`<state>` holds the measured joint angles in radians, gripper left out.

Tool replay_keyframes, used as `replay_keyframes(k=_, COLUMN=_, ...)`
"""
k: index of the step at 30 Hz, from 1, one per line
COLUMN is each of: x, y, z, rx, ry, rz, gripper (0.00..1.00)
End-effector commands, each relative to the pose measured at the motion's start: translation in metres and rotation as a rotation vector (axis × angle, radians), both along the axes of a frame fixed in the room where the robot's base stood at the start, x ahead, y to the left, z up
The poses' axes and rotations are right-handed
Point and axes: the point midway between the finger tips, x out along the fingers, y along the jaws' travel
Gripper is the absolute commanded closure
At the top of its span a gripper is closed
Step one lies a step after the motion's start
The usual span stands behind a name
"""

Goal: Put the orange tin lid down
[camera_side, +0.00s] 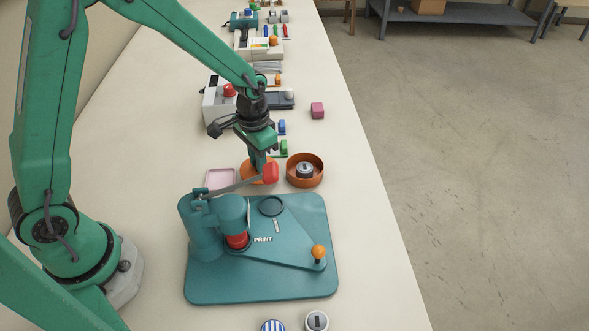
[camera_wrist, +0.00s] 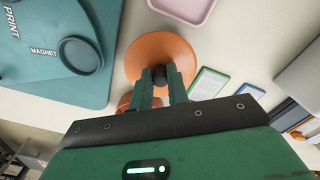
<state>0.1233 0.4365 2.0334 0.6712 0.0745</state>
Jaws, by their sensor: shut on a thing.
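The orange tin lid (camera_side: 247,170) is a round orange disc behind the teal press in the side view. The wrist view shows the lid (camera_wrist: 150,50) with a dark knob (camera_wrist: 160,72) at its middle. My gripper (camera_wrist: 161,82) is shut on this knob. In the side view my gripper (camera_side: 258,165) points down over the lid, partly hidden by the press's red handle end. The lid is low over the table; I cannot tell whether it touches. The open orange tin (camera_side: 319,178) stands just right of it, with a round grey piece (camera_side: 304,170) inside.
The teal press (camera_side: 300,285) fills the near table, its red-ended lever (camera_side: 270,173) reaching in front of the lid. A pink tray (camera_side: 220,179) lies left of the lid. Green (camera_wrist: 208,84) and blue (camera_wrist: 248,92) framed cards lie close by.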

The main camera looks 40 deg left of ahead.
Motion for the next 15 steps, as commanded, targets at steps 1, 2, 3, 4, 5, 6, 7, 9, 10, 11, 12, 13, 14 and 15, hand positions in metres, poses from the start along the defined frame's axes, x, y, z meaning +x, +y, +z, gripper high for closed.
replay_keyframes(k=1, x=-0.001, y=0.000, z=-0.007, rx=0.001, ry=0.004, rz=0.000, gripper=1.00)
replay_keyframes(k=2, x=0.000, y=0.000, z=-0.010, rx=0.001, ry=0.003, rz=0.000, gripper=1.00)
replay_keyframes(k=3, x=0.000, y=0.000, z=-0.014, rx=0.001, ry=0.004, rz=0.000, gripper=1.00)
replay_keyframes(k=4, x=0.000, y=0.000, z=-0.017, rx=0.001, ry=0.004, rz=0.000, gripper=1.00)
replay_keyframes(k=5, x=0.000, y=0.000, z=-0.019, rx=0.001, ry=0.003, rz=0.000, gripper=1.00)
replay_keyframes(k=6, x=0.000, y=0.000, z=-0.022, rx=0.000, ry=0.001, rz=0.000, gripper=1.00)
replay_keyframes(k=7, x=0.000, y=0.000, z=-0.023, rx=0.000, ry=0.001, rz=0.000, gripper=1.00)
replay_keyframes(k=9, x=0.000, y=0.000, z=-0.024, rx=0.000, ry=0.001, rz=0.000, gripper=1.00)
replay_keyframes(k=10, x=0.000, y=0.000, z=-0.024, rx=0.000, ry=0.001, rz=0.000, gripper=1.00)
replay_keyframes(k=11, x=0.000, y=0.000, z=-0.024, rx=0.000, ry=0.000, rz=0.000, gripper=1.00)
replay_keyframes(k=12, x=0.000, y=0.000, z=-0.024, rx=0.000, ry=0.000, rz=0.000, gripper=1.00)
replay_keyframes(k=13, x=0.000, y=0.000, z=-0.024, rx=0.000, ry=0.000, rz=0.000, gripper=1.00)
replay_keyframes(k=14, x=0.000, y=0.000, z=-0.024, rx=0.000, ry=0.000, rz=0.000, gripper=1.00)
replay_keyframes(k=15, x=0.000, y=0.000, z=-0.024, rx=0.000, ry=0.000, rz=0.000, gripper=1.00)
